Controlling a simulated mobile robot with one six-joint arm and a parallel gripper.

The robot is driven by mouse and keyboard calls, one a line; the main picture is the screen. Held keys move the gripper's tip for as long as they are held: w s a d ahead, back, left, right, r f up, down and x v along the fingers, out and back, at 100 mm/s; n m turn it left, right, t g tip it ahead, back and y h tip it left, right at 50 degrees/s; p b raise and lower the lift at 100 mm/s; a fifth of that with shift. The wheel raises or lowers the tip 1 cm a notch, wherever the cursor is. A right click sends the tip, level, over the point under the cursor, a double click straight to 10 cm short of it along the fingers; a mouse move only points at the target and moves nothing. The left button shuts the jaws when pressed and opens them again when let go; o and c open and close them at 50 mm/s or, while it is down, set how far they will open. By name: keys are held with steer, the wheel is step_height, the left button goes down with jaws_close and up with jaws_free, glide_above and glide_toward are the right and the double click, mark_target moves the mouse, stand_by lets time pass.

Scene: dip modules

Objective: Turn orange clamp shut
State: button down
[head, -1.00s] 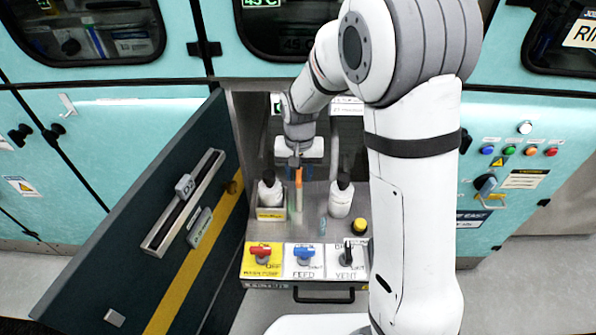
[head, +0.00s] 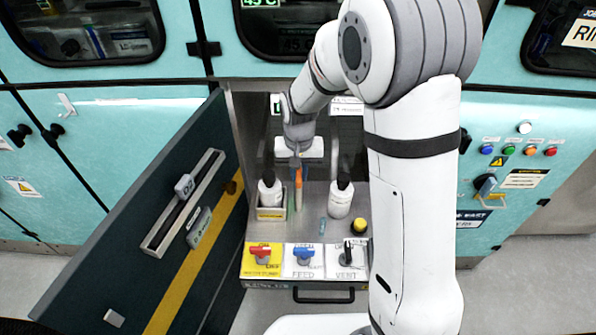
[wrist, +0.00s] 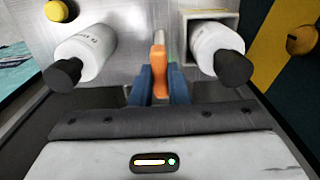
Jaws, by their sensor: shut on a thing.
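The orange clamp (wrist: 158,70) stands out between the fingers of my gripper (wrist: 159,78) in the wrist view. Blue fingertips close on it from both sides. In the head view the orange clamp (head: 299,180) shows as a thin upright strip just below my gripper (head: 296,162), between two white bottles. How far the clamp is turned cannot be told, as the fingers hide its lower part.
A white bottle with a black cap (head: 340,196) stands right of the clamp, and another (head: 270,189) sits in a small holder at left. Red (head: 262,255), blue (head: 304,255) and black (head: 349,253) valve handles line the front. An open dark door (head: 150,220) stands left.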

steer(key=n, duration=0.4)
steer(key=shift+n+b, duration=0.4)
steer(key=n, duration=0.4)
steer(key=shift+n, duration=0.3)
steer(key=n+b, duration=0.1)
steer(key=n, duration=0.3)
steer(key=shift+n, duration=2.1)
steer(key=c, duration=1.4)
jaws_free()
